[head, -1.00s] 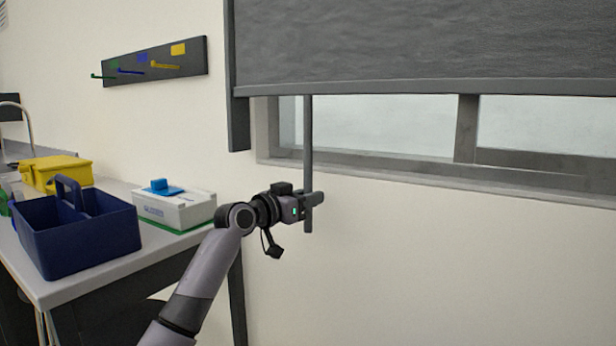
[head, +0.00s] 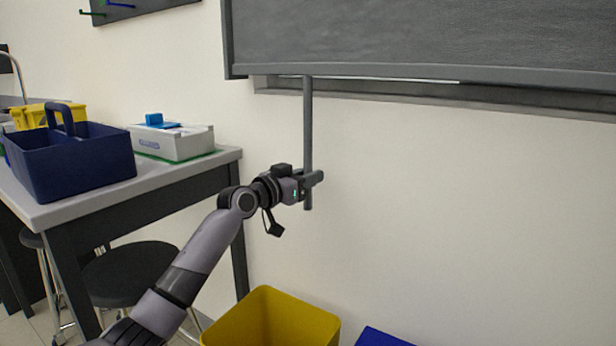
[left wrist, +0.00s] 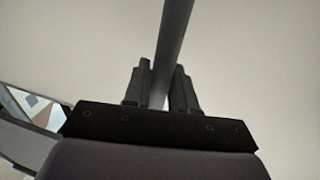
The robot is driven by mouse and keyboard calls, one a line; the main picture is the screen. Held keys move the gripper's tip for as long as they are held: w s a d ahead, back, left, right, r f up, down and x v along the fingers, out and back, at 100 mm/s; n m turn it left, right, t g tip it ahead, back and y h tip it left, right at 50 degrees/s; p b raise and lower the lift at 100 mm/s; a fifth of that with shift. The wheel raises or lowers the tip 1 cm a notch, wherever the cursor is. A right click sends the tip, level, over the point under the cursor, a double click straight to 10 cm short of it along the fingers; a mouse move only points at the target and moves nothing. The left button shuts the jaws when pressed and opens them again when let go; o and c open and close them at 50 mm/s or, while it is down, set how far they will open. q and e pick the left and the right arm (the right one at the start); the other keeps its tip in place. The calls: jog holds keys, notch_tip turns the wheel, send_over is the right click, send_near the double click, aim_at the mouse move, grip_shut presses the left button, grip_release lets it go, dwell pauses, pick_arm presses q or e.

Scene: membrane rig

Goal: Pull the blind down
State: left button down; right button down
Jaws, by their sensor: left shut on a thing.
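The dark grey blind (head: 420,35) hangs at the upper right of the head view, its bottom bar level with the lower part of the window. Only a thin strip of window and the sill (head: 400,90) show below it. A grey pull rod (head: 308,125) hangs from the bottom bar near its left end. My left gripper (head: 310,182) is shut on the rod near its lower end. In the left wrist view the rod (left wrist: 174,45) runs up between the two fingers (left wrist: 162,88). My right gripper is in neither view.
A bench (head: 190,176) at the left holds a dark blue caddy (head: 85,170), a yellow box (head: 28,115) and a white box (head: 175,146). A black stool (head: 125,275) stands beneath. A yellow bin (head: 270,320) and a blue thing (head: 380,338) are below. The wall beside the rod is clear.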

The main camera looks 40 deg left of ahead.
pick_arm(q)
jog(key=c, duration=1.1)
grip_release()
jog(key=shift+f, duration=0.4)
jog(key=shift+r, duration=0.15)
jog(key=shift+s, duration=0.15)
jog(key=shift+s, duration=0.25)
jog(key=s, duration=0.6)
jog(key=shift+s+a+p, duration=0.2)
jog(key=shift+a+p, duration=0.1)
jog(key=shift+p, duration=0.1)
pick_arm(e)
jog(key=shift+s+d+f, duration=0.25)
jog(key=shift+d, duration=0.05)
